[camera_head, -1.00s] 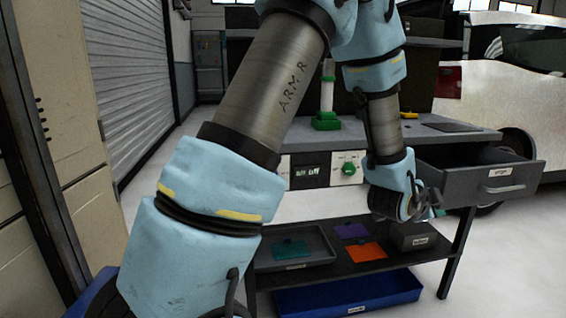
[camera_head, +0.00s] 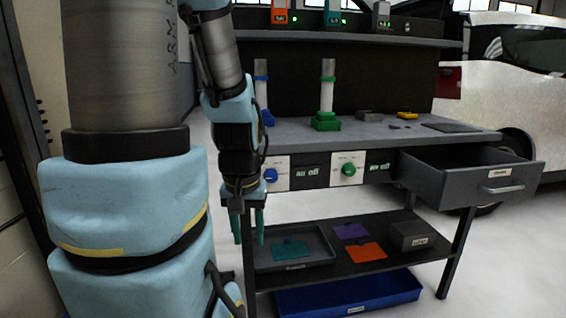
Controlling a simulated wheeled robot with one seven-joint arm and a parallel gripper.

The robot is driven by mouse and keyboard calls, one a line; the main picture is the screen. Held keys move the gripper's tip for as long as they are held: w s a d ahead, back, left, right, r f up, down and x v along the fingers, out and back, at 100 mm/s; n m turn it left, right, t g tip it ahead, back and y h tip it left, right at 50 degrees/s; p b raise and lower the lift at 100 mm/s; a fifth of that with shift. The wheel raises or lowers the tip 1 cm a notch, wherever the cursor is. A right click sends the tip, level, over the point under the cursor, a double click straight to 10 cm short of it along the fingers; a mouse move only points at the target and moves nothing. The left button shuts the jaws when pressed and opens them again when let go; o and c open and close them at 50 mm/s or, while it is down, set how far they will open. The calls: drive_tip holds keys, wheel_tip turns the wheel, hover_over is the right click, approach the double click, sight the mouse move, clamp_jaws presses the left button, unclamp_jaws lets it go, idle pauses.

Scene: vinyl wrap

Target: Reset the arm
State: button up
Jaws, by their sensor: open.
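My arm is folded on the left side of the head view. My gripper (camera_head: 249,238) hangs pointing down at the left front of the workbench (camera_head: 290,131). Its two green fingers are apart, and nothing shows between them. Part of the bench's left end is hidden behind my arm.
An open drawer (camera_head: 424,184) juts out at the bench's right. The lower shelf holds a tray (camera_head: 324,246), teal, purple and orange sheets and a grey box (camera_head: 412,236). A blue bin (camera_head: 350,296) sits below. A white car (camera_head: 520,95) stands at the right.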

wheel_tip(320, 180, up, 18)
drive_tip(key=p, duration=1.6)
drive_tip(key=shift+w+d+r+p, duration=0.15)
drive_tip(key=shift+w+d+p, duration=0.1)
drive_tip(key=shift+p, duration=0.15)
drive_tip(key=shift+o, duration=0.4)
drive_tip(key=shift+d, duration=0.15)
